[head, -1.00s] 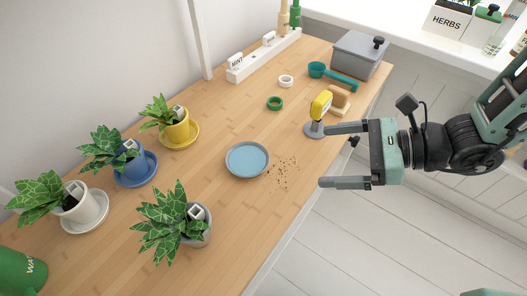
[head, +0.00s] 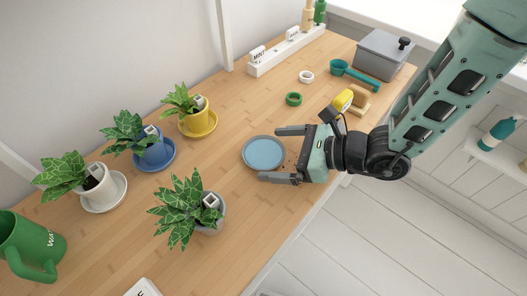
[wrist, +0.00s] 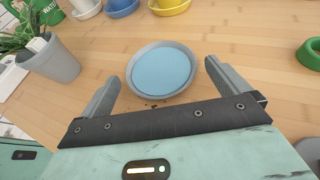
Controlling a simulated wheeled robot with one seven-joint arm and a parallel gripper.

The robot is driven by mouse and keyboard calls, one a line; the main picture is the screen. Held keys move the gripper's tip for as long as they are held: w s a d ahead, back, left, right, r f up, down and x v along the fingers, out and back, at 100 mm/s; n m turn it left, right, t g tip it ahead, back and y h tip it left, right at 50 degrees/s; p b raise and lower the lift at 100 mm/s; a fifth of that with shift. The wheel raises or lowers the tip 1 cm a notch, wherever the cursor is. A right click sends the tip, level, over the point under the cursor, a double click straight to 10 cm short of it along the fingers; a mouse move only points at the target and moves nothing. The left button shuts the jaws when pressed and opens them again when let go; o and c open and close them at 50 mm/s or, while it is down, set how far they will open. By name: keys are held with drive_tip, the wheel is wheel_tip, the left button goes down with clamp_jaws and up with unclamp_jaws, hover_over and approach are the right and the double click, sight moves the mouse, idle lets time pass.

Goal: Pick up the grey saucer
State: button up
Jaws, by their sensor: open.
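The grey saucer (head: 264,139), with a blue inner face, lies flat on the wooden desk. In the wrist view the saucer (wrist: 161,69) is just ahead of my gripper, roughly centred between the fingers. My gripper (head: 270,155) is open and empty, its fingertips beside the saucer's right part in the head view. In the wrist view my gripper's two fingers (wrist: 162,76) stand apart, left and right of the saucer's near rim. I cannot tell whether a finger touches it.
A plant in a grey pot (head: 211,217) stands near the saucer. Potted plants stand on a yellow saucer (head: 202,131), a blue saucer (head: 170,154) and a white saucer (head: 119,190). Dark crumbs (wrist: 150,105) lie by the saucer. A green ring (head: 293,99) lies behind.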

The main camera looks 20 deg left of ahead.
drive_tip(key=shift+a+f, duration=0.25)
drive_tip(key=shift+a, duration=0.45)
drive_tip(key=c, duration=0.9)
